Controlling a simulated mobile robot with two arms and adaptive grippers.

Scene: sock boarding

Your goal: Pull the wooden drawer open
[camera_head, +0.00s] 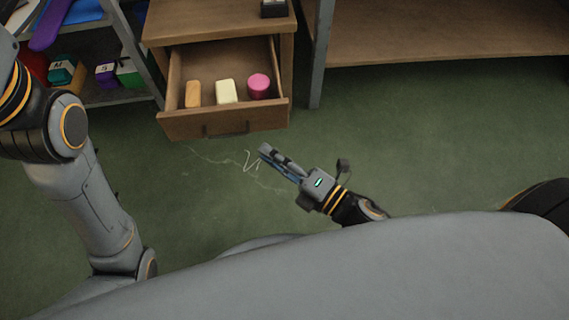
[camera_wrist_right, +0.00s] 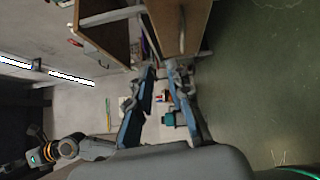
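The wooden drawer (camera_head: 222,118) stands pulled out of its cabinet in the head view, its inside showing. A dark handle (camera_head: 226,128) is on its front. Inside lie an orange block (camera_head: 193,94), a cream block (camera_head: 227,91) and a pink round item (camera_head: 259,86). My right gripper (camera_head: 263,150) is in front of the drawer's right part, apart from the handle. Its fingers show in the right wrist view (camera_wrist_right: 161,70) with a gap between them and nothing held. My left gripper is outside the head view; part of that arm shows in the wrist view, its fingers unclear.
A metal shelf (camera_head: 149,62) with boxes stands left of the cabinet. A dark item (camera_head: 273,8) sits on the cabinet top. A wooden bench (camera_head: 440,35) with a metal leg (camera_head: 319,60) is at right. The green floor (camera_head: 440,140) in front is mostly clear.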

